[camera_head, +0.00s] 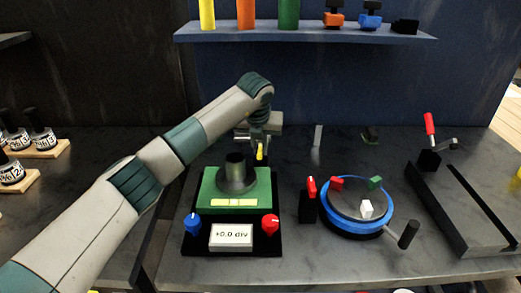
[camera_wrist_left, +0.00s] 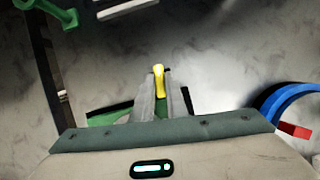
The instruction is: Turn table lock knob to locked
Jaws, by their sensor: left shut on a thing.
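My left gripper (camera_head: 260,146) reaches down behind the green device (camera_head: 208,187). It is shut on a yellow knob or lever (camera_head: 260,153). In the wrist view the yellow piece (camera_wrist_left: 159,80) stands between the two finger ends (camera_wrist_left: 160,90), with green parts beside the fingers. The green device carries a dark round cup (camera_head: 237,174), a blue knob (camera_head: 192,222), a red knob (camera_head: 270,223) and a white display (camera_head: 231,235). Which part is the table lock knob is not marked legibly, and the lock position cannot be read. My right gripper is out of view.
A blue-rimmed round table (camera_head: 347,227) with small blocks and a crank handle (camera_head: 409,234) stands to the right. A red lever on a black post (camera_head: 308,206) is beside it. A dark rail fixture (camera_head: 470,210) lies farther right. A shelf (camera_head: 300,34) hangs above.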

